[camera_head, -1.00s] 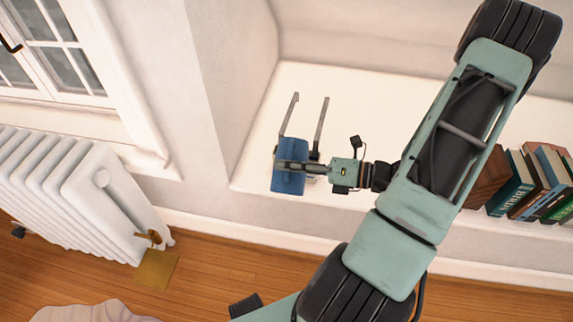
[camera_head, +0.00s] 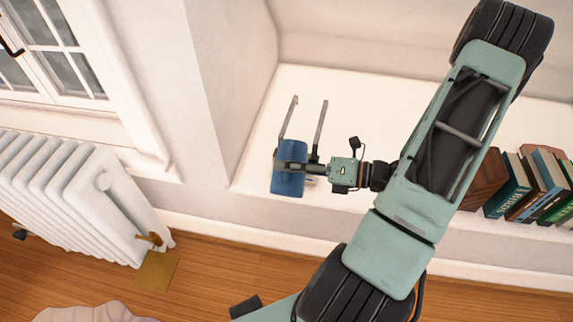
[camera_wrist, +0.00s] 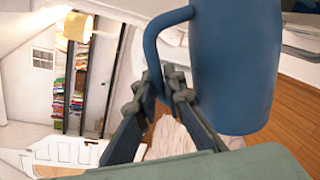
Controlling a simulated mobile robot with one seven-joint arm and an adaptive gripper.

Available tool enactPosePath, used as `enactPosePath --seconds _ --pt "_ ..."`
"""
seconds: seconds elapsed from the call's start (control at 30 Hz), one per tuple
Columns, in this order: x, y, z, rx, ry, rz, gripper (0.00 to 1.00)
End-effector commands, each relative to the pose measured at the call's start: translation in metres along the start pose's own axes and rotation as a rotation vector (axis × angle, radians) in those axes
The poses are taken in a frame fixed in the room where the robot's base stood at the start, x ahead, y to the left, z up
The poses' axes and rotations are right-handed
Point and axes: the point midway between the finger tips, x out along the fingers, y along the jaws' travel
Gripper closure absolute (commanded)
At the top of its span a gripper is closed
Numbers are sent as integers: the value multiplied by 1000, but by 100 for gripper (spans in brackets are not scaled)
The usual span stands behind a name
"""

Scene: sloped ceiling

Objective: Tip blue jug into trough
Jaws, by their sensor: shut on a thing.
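The blue jug (camera_head: 288,183) is in front of the white ledge in the head view. It fills the upper right of the wrist view (camera_wrist: 236,70), its handle on the left. My gripper (camera_head: 292,166) is shut on the jug's handle; in the wrist view its fingers (camera_wrist: 168,88) meet at the handle. Two thin grey parallel bars (camera_head: 319,130) stick out behind the jug over the ledge. I cannot tell whether they belong to the trough; no trough shows clearly. The jug's mouth and contents are hidden, and its exact tilt is unclear.
The white ledge (camera_head: 370,100) is mostly bare, with a row of books (camera_head: 545,185) at its right end. A wall corner (camera_head: 220,90) stands left of the jug. A white radiator (camera_head: 75,190) is at the left above the wooden floor (camera_head: 225,262).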

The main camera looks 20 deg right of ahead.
Motion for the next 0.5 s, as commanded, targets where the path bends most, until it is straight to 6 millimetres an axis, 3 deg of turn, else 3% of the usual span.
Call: enactPosePath --seconds 0.5 --pt "0 3 5 20 3 3 100"
